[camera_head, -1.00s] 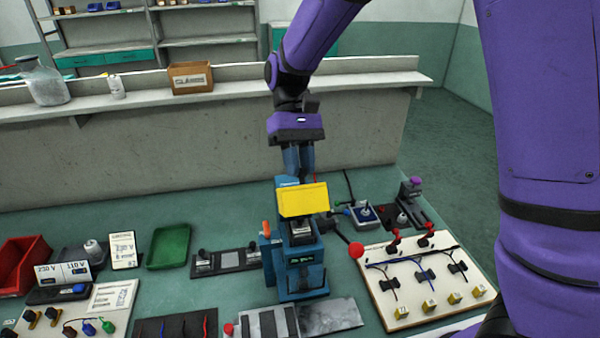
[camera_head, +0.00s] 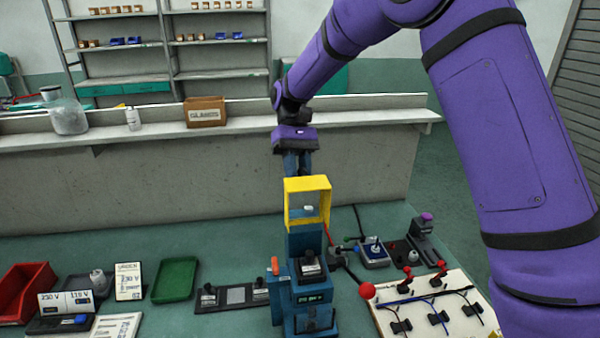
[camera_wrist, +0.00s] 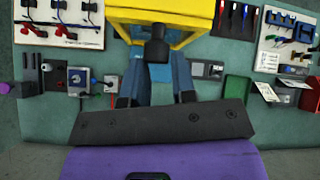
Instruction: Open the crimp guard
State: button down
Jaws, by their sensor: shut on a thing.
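The crimp guard is a yellow frame with a clear middle (camera_head: 290,205). It stands raised and nearly upright on the blue crimp press (camera_head: 287,290). The black press top beneath it is exposed. My gripper (camera_head: 299,172) is above the guard, at its top edge. In the wrist view the yellow guard (camera_wrist: 185,28) crosses the top of the picture. A dark knob or handle (camera_wrist: 157,48) stands out from it, with my blue fingers (camera_wrist: 156,68) closed around it. The fingertips are partly hidden by the knob.
A red-balled lever (camera_head: 368,290) rises right of the press. A wiring board (camera_head: 440,305) and small devices stand further right. A green tray (camera_head: 175,280), a red bin (camera_head: 25,292) and a voltage display lie left. A concrete ledge with a cardboard box (camera_head: 206,112) runs behind.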

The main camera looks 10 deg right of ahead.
jog(key=shift+w+d+f+g, duration=0.2)
jog(key=shift+w+f+g, duration=0.2)
jog(key=shift+w+g, duration=0.15)
jog(key=shift+w+d+f+g, duration=0.2)
jog(key=shift+w+f+g, duration=0.2)
jog(key=shift+w+g, duration=0.15)
jog(key=c, duration=1)
grip_release()
jog(key=shift+d, duration=0.25)
jog(key=shift+a+r, duration=0.15)
jog(key=shift+a, duration=0.1)
jog(key=shift+v, duration=3.7)
